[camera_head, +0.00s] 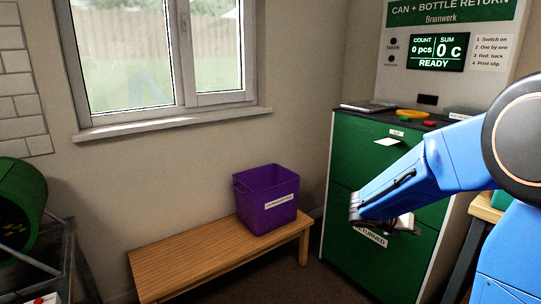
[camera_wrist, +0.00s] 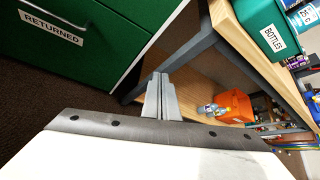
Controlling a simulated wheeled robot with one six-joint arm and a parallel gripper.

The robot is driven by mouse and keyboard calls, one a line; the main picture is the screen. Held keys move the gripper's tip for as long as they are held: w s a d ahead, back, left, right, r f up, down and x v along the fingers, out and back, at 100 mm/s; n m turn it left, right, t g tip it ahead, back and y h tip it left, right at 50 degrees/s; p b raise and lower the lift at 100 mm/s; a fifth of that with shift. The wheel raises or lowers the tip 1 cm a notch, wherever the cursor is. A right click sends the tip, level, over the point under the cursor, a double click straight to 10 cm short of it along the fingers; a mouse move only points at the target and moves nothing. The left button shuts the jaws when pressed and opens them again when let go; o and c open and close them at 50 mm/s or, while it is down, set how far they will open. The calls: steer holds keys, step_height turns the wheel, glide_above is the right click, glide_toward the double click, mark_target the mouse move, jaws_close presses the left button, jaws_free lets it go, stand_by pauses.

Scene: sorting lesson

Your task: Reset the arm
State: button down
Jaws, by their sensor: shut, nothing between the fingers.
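My blue arm reaches in from the right in the head view and ends in front of the green return machine (camera_head: 375,190). In the wrist view my gripper (camera_wrist: 160,77) has its two grey fingers together, with nothing between them. The fingers point past the machine's side toward a wooden table (camera_wrist: 232,32) with a dark frame. The machine's drawer labelled "RETURNED" (camera_wrist: 52,28) is at the upper left of the wrist view and looks closed.
A purple bin (camera_head: 266,200) stands on a wooden bench (camera_head: 190,262) under the window. A green "BOTTLES" box (camera_wrist: 270,28) is on the table; an orange container (camera_wrist: 234,107) is lower down. A green drum (camera_head: 20,205) is at the left. Dark floor lies before the machine.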

steer(key=s+a+r+m+g+y, duration=0.1)
steer(key=s+a+r+m+y, duration=0.1)
steer(key=s+m, duration=0.6)
steer(key=s+a+r+m+y, duration=0.1)
steer(key=s+a+m+y, duration=0.1)
steer(key=s+m, duration=0.55)
steer(key=s+a+r+m+t+y, duration=0.1)
steer(key=s+a+m+t+y, duration=0.1)
steer(key=s+a+m+y, duration=0.5)
steer(key=s+a+m, duration=0.5)
steer(key=s+a, duration=0.1)
steer(key=s, duration=0.2)
steer(key=shift+s+m, duration=0.35)
